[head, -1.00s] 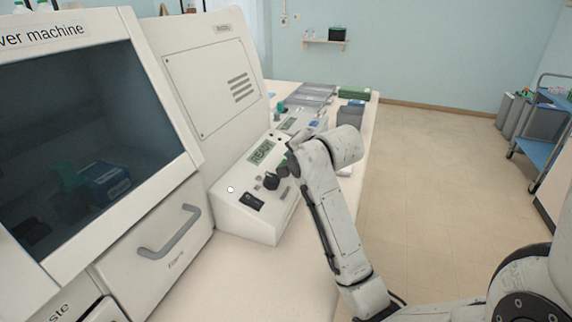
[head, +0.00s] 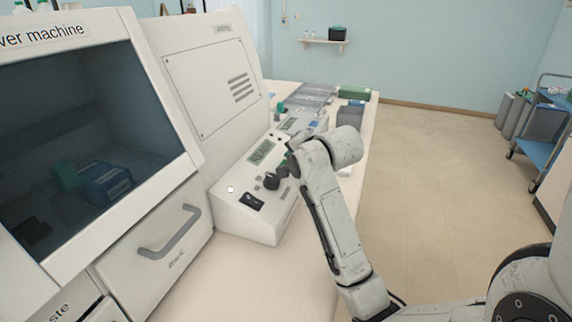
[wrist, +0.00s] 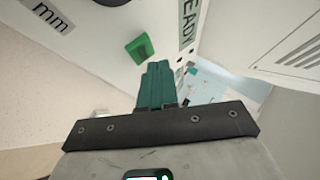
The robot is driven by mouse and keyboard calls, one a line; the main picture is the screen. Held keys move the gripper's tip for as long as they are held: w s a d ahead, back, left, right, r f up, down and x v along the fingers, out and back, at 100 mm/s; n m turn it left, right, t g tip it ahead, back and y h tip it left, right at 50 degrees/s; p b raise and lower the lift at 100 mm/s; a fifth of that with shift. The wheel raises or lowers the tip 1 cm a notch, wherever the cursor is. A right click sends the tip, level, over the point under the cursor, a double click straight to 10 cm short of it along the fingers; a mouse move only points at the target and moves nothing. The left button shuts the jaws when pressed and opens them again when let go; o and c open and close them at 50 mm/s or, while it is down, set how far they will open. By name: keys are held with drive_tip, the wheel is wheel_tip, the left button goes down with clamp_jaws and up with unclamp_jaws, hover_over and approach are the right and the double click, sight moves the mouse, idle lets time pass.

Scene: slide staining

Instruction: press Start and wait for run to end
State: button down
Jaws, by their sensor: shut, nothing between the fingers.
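The machine's sloped control panel (head: 243,221) carries a small display (head: 262,152), a dark knob (head: 271,181) and a black rocker switch (head: 251,201). I cannot tell if the fingertips touch the panel. In the head view my wrist hides the button and most of the fingers.
A machine with a dark window (head: 95,130) and a drawer handle (head: 170,234) stands at left. Grey trays (head: 312,94) and a green box (head: 354,92) lie farther along the bench. Open floor (head: 430,170) is at right, with a blue cart (head: 552,125) beyond.

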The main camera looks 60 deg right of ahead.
drive_tip(key=shift+w+f, duration=0.1)
drive_tip(key=shift+f, duration=0.05)
drive_tip(key=shift+f, duration=0.2)
